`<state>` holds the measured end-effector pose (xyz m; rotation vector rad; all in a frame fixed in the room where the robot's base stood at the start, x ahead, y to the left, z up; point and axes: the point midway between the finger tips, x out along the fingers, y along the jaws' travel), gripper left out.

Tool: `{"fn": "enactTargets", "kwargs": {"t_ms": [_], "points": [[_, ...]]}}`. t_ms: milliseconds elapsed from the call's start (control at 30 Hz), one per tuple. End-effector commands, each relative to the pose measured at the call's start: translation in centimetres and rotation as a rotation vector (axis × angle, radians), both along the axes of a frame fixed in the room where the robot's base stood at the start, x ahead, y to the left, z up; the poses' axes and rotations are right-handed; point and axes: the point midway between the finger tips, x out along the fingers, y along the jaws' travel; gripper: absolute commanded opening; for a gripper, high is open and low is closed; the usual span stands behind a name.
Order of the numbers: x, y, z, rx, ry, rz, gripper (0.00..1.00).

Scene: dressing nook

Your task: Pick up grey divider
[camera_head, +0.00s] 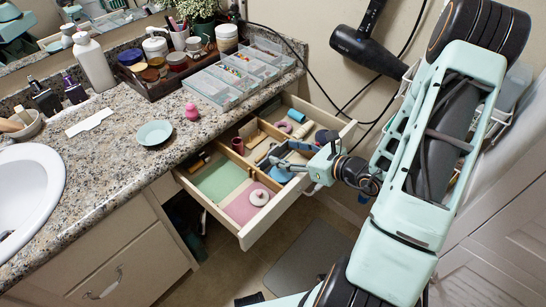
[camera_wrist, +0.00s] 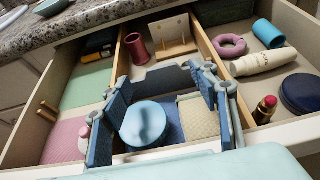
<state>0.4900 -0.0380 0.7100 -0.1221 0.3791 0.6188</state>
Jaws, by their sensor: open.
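A grey strip, which looks like the grey divider (camera_wrist: 160,78), lies crosswise in the middle compartment of the open drawer (camera_head: 258,232). In the wrist view it shows between my fingers, its ends partly hidden by them. My gripper (camera_wrist: 165,115) is open and reaches down over this compartment, one finger on each side. Nothing is held. A round blue lidded jar (camera_wrist: 145,124) and a beige block (camera_wrist: 198,117) sit between the fingers, on the near side of the strip. In the head view my gripper (camera_head: 286,163) covers much of this spot.
Wooden dividers (camera_wrist: 203,44) split the drawer lengthwise. A red spool (camera_wrist: 136,48) and a beige stand (camera_wrist: 173,36) are behind. A pink ring (camera_wrist: 230,45), white tube (camera_wrist: 259,61) and lipstick (camera_wrist: 265,110) lie right. Green and pink mats line the left. The counter (camera_head: 120,170) overhangs behind.

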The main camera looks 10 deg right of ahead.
Motion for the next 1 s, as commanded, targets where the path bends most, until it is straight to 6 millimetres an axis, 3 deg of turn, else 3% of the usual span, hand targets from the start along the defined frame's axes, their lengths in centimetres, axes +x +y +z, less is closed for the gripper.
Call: {"fn": "enactTargets", "kwargs": {"t_ms": [200, 533, 867, 1000], "points": [[2.4, 1.7, -1.5, 0.000, -0.001, 0.004, 0.55], [2.9, 2.0, -1.6, 0.000, 0.000, 0.001, 0.54], [2.9, 2.0, -1.6, 0.000, 0.000, 0.001, 0.18], [2.9, 1.9, -1.6, -0.001, -0.001, 0.002, 0.16]]}}
